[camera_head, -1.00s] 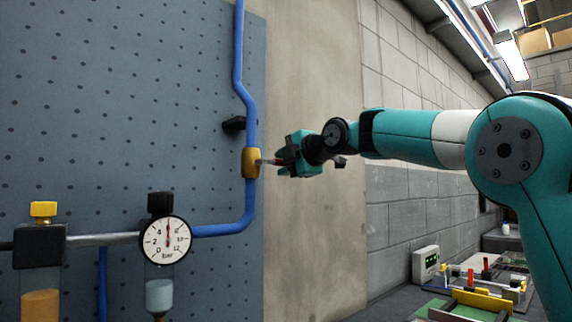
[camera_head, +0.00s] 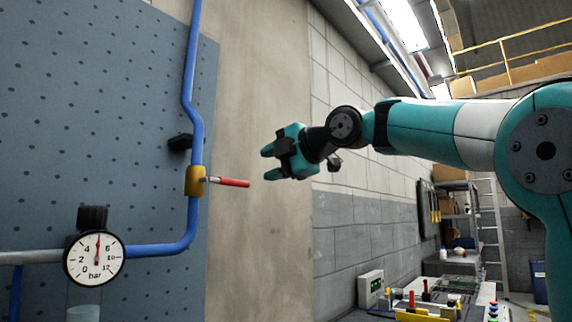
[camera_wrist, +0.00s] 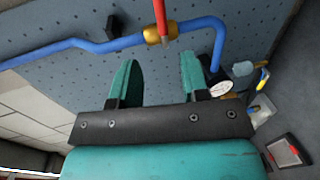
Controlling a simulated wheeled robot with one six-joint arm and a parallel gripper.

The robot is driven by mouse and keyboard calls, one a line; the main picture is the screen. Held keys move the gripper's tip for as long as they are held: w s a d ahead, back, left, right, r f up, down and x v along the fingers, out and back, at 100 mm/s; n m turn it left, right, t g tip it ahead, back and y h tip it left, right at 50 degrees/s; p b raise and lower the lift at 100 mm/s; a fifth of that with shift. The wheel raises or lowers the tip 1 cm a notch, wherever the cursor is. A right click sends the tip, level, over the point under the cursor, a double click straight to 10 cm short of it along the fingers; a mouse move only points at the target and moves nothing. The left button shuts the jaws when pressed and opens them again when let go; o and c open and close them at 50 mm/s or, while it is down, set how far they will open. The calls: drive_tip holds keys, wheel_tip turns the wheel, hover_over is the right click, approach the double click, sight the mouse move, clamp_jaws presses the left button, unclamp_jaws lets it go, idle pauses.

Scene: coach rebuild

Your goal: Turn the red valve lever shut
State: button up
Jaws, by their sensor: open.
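The red lever (camera_head: 232,182) sticks out to the right from a brass-coloured valve body (camera_head: 195,181) on the blue pipe (camera_head: 192,110). It lies crosswise to the pipe, sloping slightly down. In the wrist view the red lever (camera_wrist: 160,16) runs up from the valve (camera_wrist: 158,33) to the top edge, where its end is cut off. My gripper (camera_head: 267,164) is open and empty, with its fingers pointing left, just above and right of the lever's tip. A gap shows between them. In the wrist view the open fingers (camera_wrist: 160,76) are clear of the lever.
A round pressure gauge (camera_head: 95,258) sits on the pipework at lower left; its needle points about straight up. A black bracket (camera_head: 180,142) is beside the pipe above the valve. A perforated blue-grey board (camera_head: 90,120) backs the pipe. A bench with several items is at lower right.

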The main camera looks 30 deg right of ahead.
drive_tip(key=v, duration=0.3)
drive_tip(key=shift+s, duration=0.3)
